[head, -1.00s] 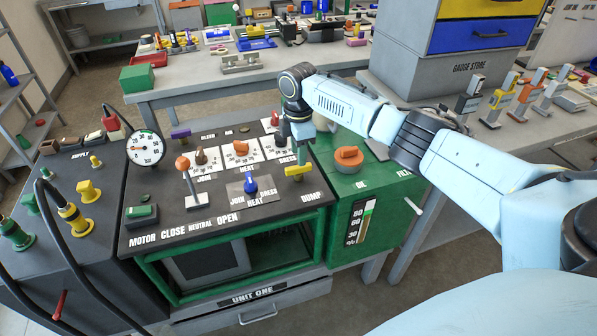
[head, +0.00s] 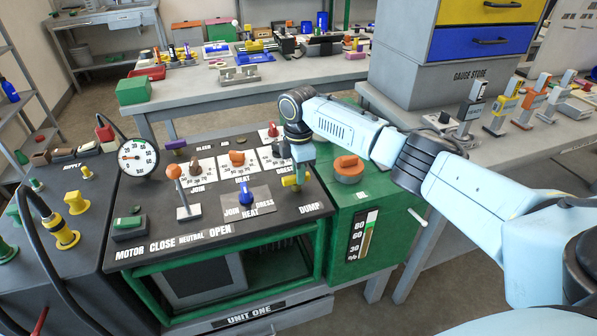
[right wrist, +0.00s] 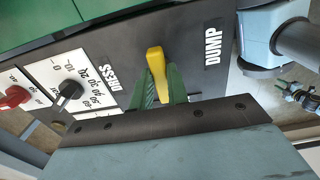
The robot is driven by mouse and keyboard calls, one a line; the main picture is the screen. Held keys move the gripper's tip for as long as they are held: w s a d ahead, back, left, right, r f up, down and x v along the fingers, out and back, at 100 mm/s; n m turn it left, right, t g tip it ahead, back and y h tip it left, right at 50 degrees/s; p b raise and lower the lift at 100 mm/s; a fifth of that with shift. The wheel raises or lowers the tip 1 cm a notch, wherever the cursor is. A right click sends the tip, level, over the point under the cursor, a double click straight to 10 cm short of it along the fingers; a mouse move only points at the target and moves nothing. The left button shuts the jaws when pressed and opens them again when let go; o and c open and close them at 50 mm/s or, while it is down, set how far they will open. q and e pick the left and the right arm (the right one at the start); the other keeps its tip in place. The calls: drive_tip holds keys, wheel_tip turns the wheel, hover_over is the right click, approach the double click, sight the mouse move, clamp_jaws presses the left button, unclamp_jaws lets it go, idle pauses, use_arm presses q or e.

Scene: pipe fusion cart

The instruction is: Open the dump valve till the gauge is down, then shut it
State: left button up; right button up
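The dump valve's yellow handle (head: 289,182) is on the black panel of the cart beside the DUMP label. My right gripper (head: 299,178) reaches down over it from above. In the right wrist view the yellow handle (right wrist: 156,65) lies between the two green fingers (right wrist: 162,88), which appear closed on its sides. The handle's far end sticks out past the fingertips. The round white gauge (head: 138,158) stands at the panel's back left. Its red needle points left; the exact reading is too small to tell. My left gripper is not in view.
A lever with an orange knob (head: 174,172), a blue knob (head: 247,197) and several dial knobs share the panel. A green tank with an orange cap (head: 348,169) stands just right of my gripper. Black hoses curve at the left.

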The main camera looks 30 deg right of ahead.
drive_tip(key=shift+f, duration=0.3)
clamp_jaws()
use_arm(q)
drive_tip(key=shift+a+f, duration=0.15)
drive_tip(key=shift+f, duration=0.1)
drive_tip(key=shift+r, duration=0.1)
